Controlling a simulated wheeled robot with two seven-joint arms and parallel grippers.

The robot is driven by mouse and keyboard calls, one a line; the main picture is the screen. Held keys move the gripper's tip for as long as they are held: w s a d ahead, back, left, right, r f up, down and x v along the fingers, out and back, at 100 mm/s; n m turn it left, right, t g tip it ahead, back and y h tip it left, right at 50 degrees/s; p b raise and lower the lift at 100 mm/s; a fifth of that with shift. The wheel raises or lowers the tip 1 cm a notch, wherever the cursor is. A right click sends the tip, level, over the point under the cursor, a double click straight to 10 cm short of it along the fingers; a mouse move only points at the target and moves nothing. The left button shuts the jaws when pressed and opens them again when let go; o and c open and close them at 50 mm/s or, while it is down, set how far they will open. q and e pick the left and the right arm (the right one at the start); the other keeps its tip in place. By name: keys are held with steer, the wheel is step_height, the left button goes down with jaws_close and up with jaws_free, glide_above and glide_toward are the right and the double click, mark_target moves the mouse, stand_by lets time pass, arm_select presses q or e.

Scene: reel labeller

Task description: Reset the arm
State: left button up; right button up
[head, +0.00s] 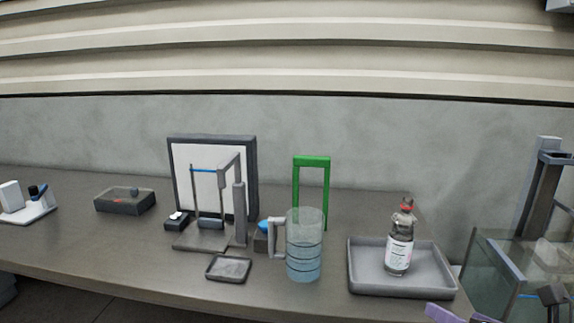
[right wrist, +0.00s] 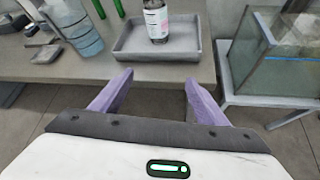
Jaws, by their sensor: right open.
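My right gripper (right wrist: 157,95) shows in the right wrist view with its two purple fingers spread wide and nothing between them. It hangs in front of the table's front edge, apart from the grey tray (right wrist: 128,50). In the head view only a bit of a purple finger (head: 440,313) shows at the bottom edge, below the tray. A labelled bottle (head: 399,255) with a red band near its top stands upright in the tray. My left gripper is in neither view.
A blue-tinted beaker (head: 304,262) stands left of the tray, near a grey stand (head: 240,215) and a small dish (head: 228,269). A green frame (head: 312,162) is behind. A glass tank (head: 500,265) stands at the right. A dark box (head: 125,203) is at the left.

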steer(key=s+a+f+m+g+y, duration=0.1)
steer(key=s+a+f+m, duration=0.15)
steer(key=f+m, duration=0.55)
steer(key=s+a+f+m+g, duration=0.1)
steer(key=s+f+m, duration=0.2)
steer(key=f+m, duration=0.5)
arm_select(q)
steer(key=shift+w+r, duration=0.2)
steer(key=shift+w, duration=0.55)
arm_select(e)
steer(key=s+a+f+m+g+y, duration=0.1)
steer(key=s+a+f+m, duration=0.9)
steer(key=a+f+m, duration=0.3)
step_height(320, 180, down, 2)
steer(key=shift+s+f+y, duration=0.1)
steer(key=shift+s+y, duration=0.2)
steer(key=shift+s, duration=0.1)
steer(key=shift+a, duration=0.1)
